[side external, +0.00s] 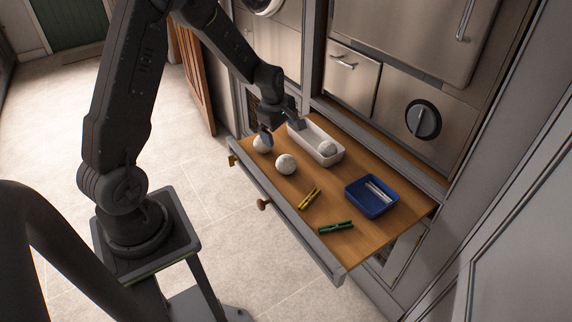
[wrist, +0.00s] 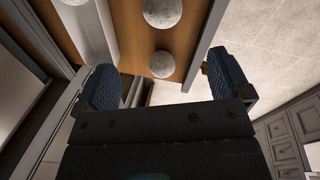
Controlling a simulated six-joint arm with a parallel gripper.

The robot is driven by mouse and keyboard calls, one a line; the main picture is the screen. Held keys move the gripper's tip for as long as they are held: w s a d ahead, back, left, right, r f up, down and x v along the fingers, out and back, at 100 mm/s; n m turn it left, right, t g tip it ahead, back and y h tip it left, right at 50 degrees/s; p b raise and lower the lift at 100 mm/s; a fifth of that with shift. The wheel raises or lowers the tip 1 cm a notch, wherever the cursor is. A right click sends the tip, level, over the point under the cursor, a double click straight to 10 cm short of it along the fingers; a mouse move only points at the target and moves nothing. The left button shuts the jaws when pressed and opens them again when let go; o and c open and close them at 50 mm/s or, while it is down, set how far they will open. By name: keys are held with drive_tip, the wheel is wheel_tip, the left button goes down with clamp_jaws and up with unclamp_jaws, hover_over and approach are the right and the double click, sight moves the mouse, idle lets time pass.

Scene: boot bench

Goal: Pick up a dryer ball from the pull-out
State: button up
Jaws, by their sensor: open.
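The wooden pull-out (side external: 290,190) is open, with its board showing. One white dryer ball (side external: 263,144) lies near its left end, partly hidden by my gripper (side external: 282,130). A second ball (side external: 286,164) lies to its right on the bare wood. A third ball (side external: 327,149) sits in the white tray (side external: 305,143). In the wrist view my gripper (wrist: 165,85) is open, its blue pads wide apart. A ball (wrist: 162,64) shows just ahead, between the lines of the two fingers. Another ball (wrist: 162,12) is farther off. No ball is held.
A blue bin (side external: 371,197) with pale sticks stands toward the right. A yellow clothespin (side external: 309,199) and a green clothespin (side external: 336,228) lie near the front edge. The grey front panel (side external: 300,228) borders the board.

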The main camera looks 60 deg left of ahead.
sight(283, 156)
drive_tip(key=shift+n, duration=0.3)
drive_tip(key=f, duration=0.3)
drive_tip(key=w+f, duration=0.1)
drive_tip(key=f, duration=0.2)
drive_tip(key=a+f, duration=0.1)
drive_tip(key=f, duration=0.2)
drive_tip(key=shift+w, duration=0.2)
drive_tip(key=shift+w+a+f, duration=0.1)
drive_tip(key=shift+w+f, duration=0.1)
drive_tip(key=shift+f, duration=1.3)
drive_tip(key=shift+w+f, duration=0.15)
drive_tip(key=shift+f, duration=1.3)
drive_tip(key=c, duration=1)
drive_tip(key=shift+r, duration=0.15)
